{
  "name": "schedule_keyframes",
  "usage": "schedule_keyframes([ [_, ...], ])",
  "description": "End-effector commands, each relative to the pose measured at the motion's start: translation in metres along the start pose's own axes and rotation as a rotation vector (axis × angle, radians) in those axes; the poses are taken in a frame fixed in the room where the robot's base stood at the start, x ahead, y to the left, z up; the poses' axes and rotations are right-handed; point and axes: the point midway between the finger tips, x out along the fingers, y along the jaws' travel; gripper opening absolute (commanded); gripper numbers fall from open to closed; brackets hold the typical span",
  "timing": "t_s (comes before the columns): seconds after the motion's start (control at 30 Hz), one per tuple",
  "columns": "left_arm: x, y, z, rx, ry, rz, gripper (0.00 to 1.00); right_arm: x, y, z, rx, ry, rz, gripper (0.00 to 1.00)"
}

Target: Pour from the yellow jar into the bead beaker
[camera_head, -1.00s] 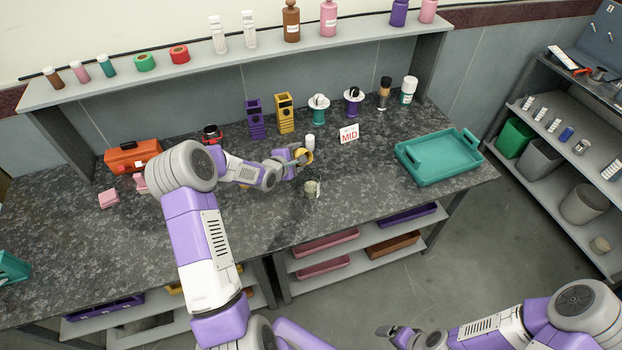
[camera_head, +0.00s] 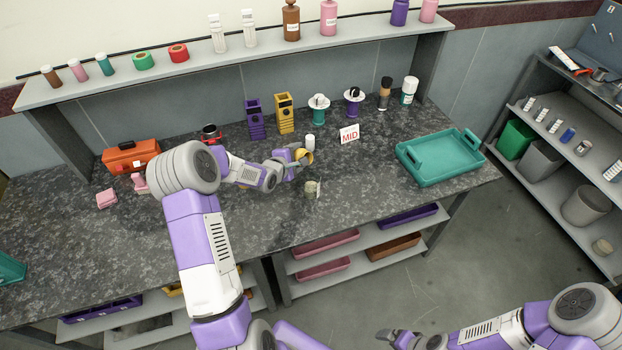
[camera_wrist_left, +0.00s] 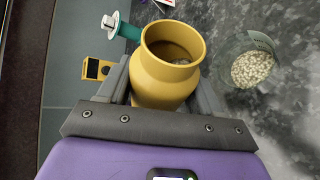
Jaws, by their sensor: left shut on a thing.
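My left gripper (camera_head: 299,158) is shut on the yellow jar (camera_head: 305,155) and holds it over the dark speckled countertop. In the left wrist view the yellow jar (camera_wrist_left: 166,82) sits between the two fingers, its round open mouth showing and a darker inside. The bead beaker (camera_head: 312,188) stands on the counter just in front of the jar in the head view. In the left wrist view the bead beaker (camera_wrist_left: 249,66) is clear glass with pale beads in it, right of the jar and apart from it. My right gripper (camera_head: 398,337) is low at the bottom, away from the counter; its jaws are too small to judge.
A teal tray (camera_head: 440,157) lies at the right end of the counter. Yellow (camera_head: 285,113) and purple holders (camera_head: 255,119) stand behind.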

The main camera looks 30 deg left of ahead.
Motion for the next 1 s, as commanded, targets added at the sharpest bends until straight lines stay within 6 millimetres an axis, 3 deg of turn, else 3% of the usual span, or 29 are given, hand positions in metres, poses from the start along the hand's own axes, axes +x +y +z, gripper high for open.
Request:
schedule_keyframes([
  [1.0,0.001,-0.002,0.0,0.056,0.018,0.024,0.28,0.014,0.005,-0.001,0.0,0.0,0.0,0.94],
])
